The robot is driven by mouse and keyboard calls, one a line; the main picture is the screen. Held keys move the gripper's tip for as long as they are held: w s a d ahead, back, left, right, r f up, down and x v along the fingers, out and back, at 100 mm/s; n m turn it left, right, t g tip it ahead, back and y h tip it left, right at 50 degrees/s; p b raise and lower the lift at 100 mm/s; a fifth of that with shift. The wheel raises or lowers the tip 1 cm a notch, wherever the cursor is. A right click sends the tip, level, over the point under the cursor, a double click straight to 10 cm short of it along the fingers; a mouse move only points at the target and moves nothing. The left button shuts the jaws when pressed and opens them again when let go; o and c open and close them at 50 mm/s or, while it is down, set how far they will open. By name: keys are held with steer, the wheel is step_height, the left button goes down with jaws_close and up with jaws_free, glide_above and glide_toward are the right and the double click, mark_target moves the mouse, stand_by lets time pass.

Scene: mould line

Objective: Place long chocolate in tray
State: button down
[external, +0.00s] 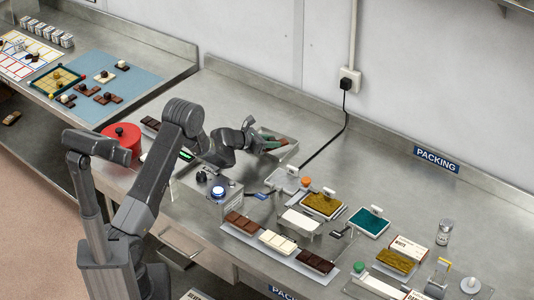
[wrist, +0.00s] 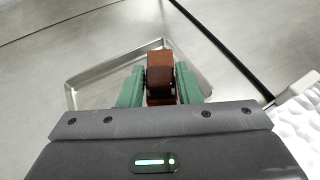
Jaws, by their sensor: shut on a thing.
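My gripper (wrist: 160,85) has two green fingers shut on a brown long chocolate (wrist: 160,60), with a darker end facing the wrist camera. A shallow metal tray (wrist: 97,65) with a raised rim lies under and around the held chocolate in the wrist view. In the external view my gripper (external: 272,143) reaches over this tray (external: 295,150) near the back of the bench. The gap between chocolate and tray floor is not clear. The fingers and gripper body hide part of the tray.
A black cable (external: 325,143) runs along the bench just right of the tray. A white textured thing (wrist: 300,110) is at the right in the wrist view. Chocolate bars (external: 278,241) and coloured pads (external: 323,206) stand at the front right. The bench behind the tray is clear.

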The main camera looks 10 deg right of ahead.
steer(key=shift+f+b, duration=0.35)
steer(key=shift+b, duration=0.1)
steer(key=c, duration=1.1)
jaws_free()
steer(key=shift+r, duration=0.1)
steer(key=shift+o, duration=0.2)
steer(key=shift+r, duration=0.1)
steer(key=shift+r+p, duration=0.5)
steer(key=shift+p, duration=0.55)
steer(key=b+v, duration=0.3)
steer(key=v, duration=0.9)
steer(key=shift+f+b, duration=0.15)
steer(key=shift+b, duration=0.15)
steer(key=p+x, duration=0.2)
steer(key=x, duration=1)
steer(key=shift+f+p, duration=0.15)
steer(key=shift+p, duration=0.25)
steer(key=shift+f+b, duration=0.4)
steer(key=shift+b, duration=0.2)
steer(key=shift+r, duration=0.15)
